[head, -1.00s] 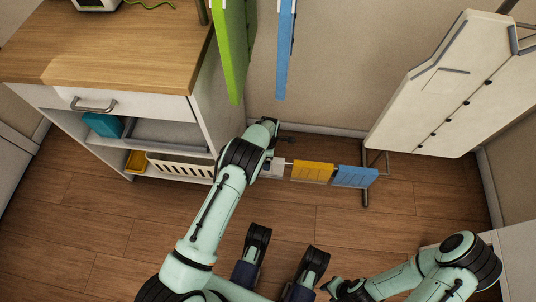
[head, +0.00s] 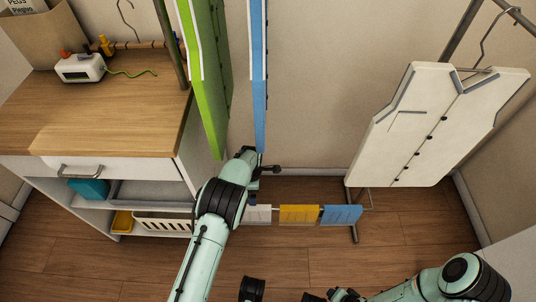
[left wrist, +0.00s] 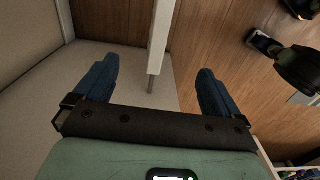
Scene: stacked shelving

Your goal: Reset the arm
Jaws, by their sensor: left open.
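My left arm reaches up from the bottom in the head view. Its gripper (head: 264,170) is just below the lower ends of the green hanging garment (head: 208,90) and the blue one (head: 258,80); any contact is unclear. In the left wrist view the two dark blue fingers (left wrist: 153,85) are wide apart. A pale narrow strip (left wrist: 160,35) shows between and beyond them, not gripped. My right arm is at the bottom right of the head view, bent low, with its gripper end (head: 345,295) cut by the frame edge; its jaws cannot be made out.
A cabinet with a wooden top (head: 110,110) stands left, carrying a small white device (head: 80,67). White (head: 257,213), yellow (head: 299,214) and blue (head: 341,215) cloths hang on a low rail. A cream garment (head: 430,125) hangs right. Open floor (head: 400,240) lies below it.

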